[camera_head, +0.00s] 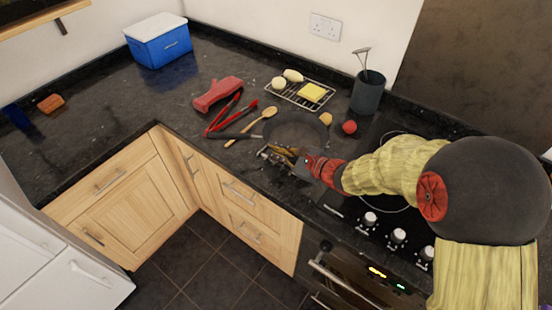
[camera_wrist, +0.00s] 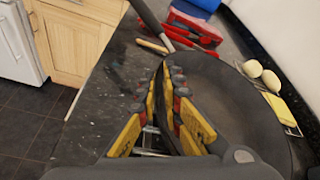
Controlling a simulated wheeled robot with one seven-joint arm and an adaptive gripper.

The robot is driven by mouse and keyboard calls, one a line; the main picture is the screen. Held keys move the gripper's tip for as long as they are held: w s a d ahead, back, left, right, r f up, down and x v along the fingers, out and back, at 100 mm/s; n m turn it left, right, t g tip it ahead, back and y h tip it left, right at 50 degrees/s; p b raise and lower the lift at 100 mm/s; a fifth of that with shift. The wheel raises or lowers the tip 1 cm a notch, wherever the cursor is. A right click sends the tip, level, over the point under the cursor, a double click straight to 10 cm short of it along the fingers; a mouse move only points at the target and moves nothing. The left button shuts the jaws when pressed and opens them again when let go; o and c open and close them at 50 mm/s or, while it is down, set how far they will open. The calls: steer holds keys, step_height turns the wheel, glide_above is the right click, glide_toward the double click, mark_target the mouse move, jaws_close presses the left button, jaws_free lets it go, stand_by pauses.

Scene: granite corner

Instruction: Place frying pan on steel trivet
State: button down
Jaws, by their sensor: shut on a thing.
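The dark frying pan (camera_head: 300,126) is near the counter's front edge, its handle (camera_head: 232,136) pointing left. In the wrist view the pan (camera_wrist: 225,95) fills the middle and right, with its handle (camera_wrist: 150,18) at the top. My gripper (camera_head: 287,152) is at the pan's near side. Its fingers (camera_wrist: 170,75) are shut on the pan's near rim.
Behind the pan are a wire rack (camera_head: 272,94) with pale food, a grey utensil pot (camera_head: 367,95), and a red tomato (camera_head: 349,127). Red tongs (camera_head: 216,128), a wooden spoon (camera_head: 258,118) and a red item (camera_head: 215,94) lie left. The hob (camera_head: 350,205) is right. The left counter has free room.

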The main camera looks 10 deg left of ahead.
mark_target(276, 165)
steer(key=shift+w+a+f+b, duration=0.15)
steer(key=shift+f+b, duration=0.45)
steer(key=shift+f, duration=1.05)
steer(key=shift+f, duration=0.1)
steer(key=c, duration=2.4)
jaws_free()
steer(key=shift+f, duration=0.15)
steer(key=o, duration=0.4)
steer(key=shift+c, duration=0.2)
steer(key=shift+o, duration=0.4)
